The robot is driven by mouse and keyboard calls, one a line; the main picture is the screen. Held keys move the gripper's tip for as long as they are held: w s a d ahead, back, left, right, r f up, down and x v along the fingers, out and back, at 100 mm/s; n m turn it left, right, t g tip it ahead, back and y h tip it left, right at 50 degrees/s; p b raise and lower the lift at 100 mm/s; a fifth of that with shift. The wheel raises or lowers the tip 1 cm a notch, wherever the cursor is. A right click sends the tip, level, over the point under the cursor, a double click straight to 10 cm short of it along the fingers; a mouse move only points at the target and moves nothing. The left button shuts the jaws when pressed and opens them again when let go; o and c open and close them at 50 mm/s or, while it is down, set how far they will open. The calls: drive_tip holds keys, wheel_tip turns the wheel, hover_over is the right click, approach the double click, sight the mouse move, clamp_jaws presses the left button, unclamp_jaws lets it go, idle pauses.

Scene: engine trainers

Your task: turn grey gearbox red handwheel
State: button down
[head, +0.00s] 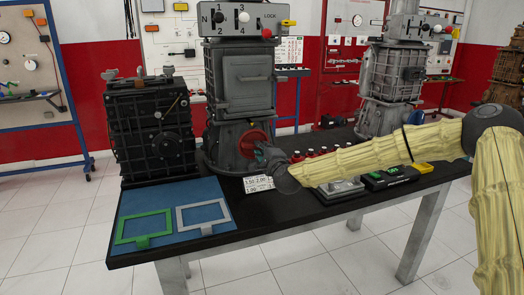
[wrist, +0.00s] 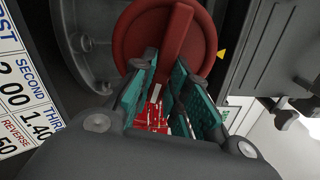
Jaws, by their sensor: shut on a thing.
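The grey gearbox (head: 240,85) stands on the black table, with a shift plate and levers on top. Its red handwheel (head: 251,138) is low on the front, partly hidden by my gripper (head: 264,154). In the wrist view the handwheel (wrist: 137,32) is a round disc with a raised bar across it, tilted slightly from upright. My gripper (wrist: 170,66) has its teal-padded fingers on either side of the bar's lower end and is shut on it. A small yellow pointer (wrist: 221,54) sits just right of the disc.
A black gearbox (head: 150,130) stands to the left. A blue mat (head: 180,193) with green and grey frames lies in front of it. A ratio card (head: 258,184) is below the wheel. Another grey gearbox (head: 388,85) stands right, beyond several red-topped items.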

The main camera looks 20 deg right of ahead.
drive_tip(key=shift+d+f, duration=0.1)
drive_tip(key=shift+d, duration=0.05)
drive_tip(key=c, duration=1.4)
unclamp_jaws()
drive_tip(key=s, duration=1.2)
drive_tip(key=shift+d, duration=0.15)
